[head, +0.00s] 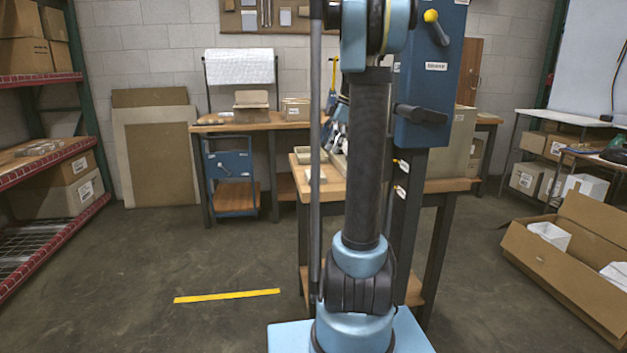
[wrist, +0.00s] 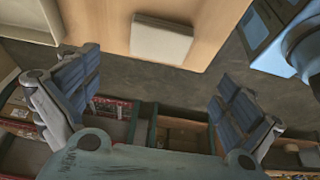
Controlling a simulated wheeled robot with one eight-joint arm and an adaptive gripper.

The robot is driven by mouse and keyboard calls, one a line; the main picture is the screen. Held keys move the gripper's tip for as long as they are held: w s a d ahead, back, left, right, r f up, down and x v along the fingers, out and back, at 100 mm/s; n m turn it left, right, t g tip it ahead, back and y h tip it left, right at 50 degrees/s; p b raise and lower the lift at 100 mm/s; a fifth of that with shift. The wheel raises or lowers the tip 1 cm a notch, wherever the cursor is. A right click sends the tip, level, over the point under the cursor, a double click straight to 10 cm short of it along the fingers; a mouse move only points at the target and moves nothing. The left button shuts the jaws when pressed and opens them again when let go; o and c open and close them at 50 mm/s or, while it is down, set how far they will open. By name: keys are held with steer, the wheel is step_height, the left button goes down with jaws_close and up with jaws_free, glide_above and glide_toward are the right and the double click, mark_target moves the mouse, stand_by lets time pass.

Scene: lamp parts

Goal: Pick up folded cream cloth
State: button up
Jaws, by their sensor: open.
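The folded cream cloth (wrist: 162,38) lies flat near the edge of a wooden tabletop (wrist: 215,22) at the top middle of the wrist view. It looks like a small, thick, pale rectangle. My gripper (wrist: 157,92) is open and empty, with its two dark-padded fingers spread wide apart. The cloth shows beyond the fingertips, between the two fingers in the picture, and nothing touches it.
The wooden worktable (head: 446,186) stands behind my arm in the head view. A back bench (head: 240,127) carries boxes and a white roll. A shelf (head: 35,170) stands at left. An open carton (head: 572,265) lies on the floor at right. The left floor is mostly clear.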

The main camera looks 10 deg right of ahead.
mark_target(316, 173)
steer(key=x, duration=1.1)
steer(key=shift+w, duration=0.1)
steer(key=c, duration=1)
